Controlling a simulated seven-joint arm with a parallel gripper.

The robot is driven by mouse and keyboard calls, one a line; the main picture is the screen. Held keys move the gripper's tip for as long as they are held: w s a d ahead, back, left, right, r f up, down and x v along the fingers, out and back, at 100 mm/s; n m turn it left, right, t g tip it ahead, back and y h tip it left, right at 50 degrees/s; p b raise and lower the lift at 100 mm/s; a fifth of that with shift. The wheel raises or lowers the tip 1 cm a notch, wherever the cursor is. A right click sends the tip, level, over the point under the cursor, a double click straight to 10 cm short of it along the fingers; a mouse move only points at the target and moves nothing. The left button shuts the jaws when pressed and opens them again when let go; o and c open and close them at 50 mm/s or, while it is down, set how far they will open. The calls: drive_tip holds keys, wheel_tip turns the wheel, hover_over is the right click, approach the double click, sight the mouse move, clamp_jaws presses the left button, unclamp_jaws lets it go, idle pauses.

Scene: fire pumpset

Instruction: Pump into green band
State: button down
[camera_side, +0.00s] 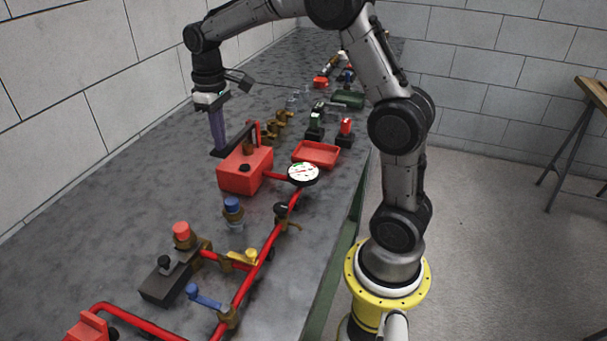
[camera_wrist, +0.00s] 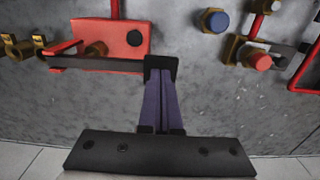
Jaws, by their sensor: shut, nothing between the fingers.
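The red pump box (camera_side: 245,170) stands on the bench, with a dark lever (camera_side: 236,140) above it. In the wrist view, the lever (camera_wrist: 100,64) runs across the red box (camera_wrist: 112,38) to a black end block. My gripper (camera_side: 217,149) points down with its purple fingers together, at the lever's free end. In the wrist view, the fingertips (camera_wrist: 160,82) meet or overlap the black block; whether they touch it I cannot tell. The round white gauge (camera_side: 303,174) is right of the pump on the red pipe. It has a green mark, but its needle is too small to read.
A red tray (camera_side: 317,153) lies behind the gauge. Red pipes with a yellow-handled valve (camera_side: 246,256), a blue lever (camera_side: 205,298), and red and blue caps fill the front. Brass fittings (camera_side: 276,127) stand behind the pump. Bare bench lies left of the pump.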

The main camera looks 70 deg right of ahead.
sight(223, 158)
drive_tip(key=shift+f, duration=0.15)
drive_tip(key=shift+f, duration=2.7)
drive_tip(key=shift+r, duration=2.85)
drive_tip(key=shift+r, duration=2.95)
drive_tip(key=shift+a+r, duration=0.1)
